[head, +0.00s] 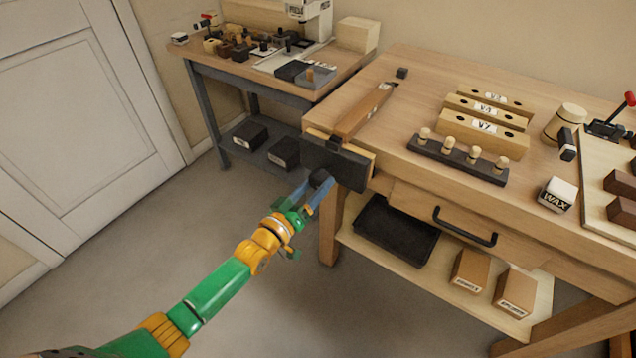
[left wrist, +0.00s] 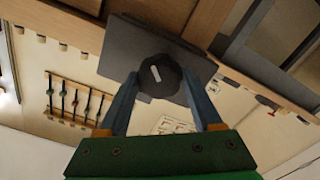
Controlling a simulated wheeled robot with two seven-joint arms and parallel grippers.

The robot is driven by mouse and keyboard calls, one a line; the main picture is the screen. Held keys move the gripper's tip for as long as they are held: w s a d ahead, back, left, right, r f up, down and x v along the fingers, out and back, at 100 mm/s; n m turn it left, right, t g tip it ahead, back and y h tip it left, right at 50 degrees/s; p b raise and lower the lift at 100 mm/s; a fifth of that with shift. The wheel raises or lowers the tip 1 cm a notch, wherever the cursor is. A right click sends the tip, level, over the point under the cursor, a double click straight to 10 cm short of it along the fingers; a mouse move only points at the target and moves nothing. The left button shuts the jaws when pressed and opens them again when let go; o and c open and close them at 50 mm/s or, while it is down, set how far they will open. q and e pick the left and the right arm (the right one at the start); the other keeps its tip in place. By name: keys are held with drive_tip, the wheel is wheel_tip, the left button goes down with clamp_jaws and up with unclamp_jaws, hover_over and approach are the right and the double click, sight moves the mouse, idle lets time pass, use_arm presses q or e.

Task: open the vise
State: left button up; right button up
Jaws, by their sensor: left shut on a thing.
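The vise (head: 346,165) is mounted on the left front end of the wooden workbench, with a dark jaw plate and a wooden lining. Its round dark knob (head: 319,178) faces the front. My left gripper (head: 318,188) has its blue fingers on either side of the knob and is shut on it. The left wrist view shows the knob (left wrist: 158,76) between the fingers, in front of the grey jaw plate (left wrist: 125,45). A wooden bar (head: 364,110) lies on the bench top behind the vise jaw. My right gripper does not show.
The bench top holds a dark peg rack (head: 457,160), labelled wooden blocks (head: 482,131), a wax block (head: 557,195) and a mallet (head: 566,130). A drawer handle (head: 464,226) juts from the front. A black tray (head: 395,230) sits on the lower shelf. Floor at left is clear.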

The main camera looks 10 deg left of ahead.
use_arm(q)
drive_tip(key=n, duration=0.4)
drive_tip(key=o, duration=1.2)
drive_tip(key=p+v, duration=0.3)
drive_tip(key=v, duration=0.4)
drive_tip(key=shift+s, duration=0.1)
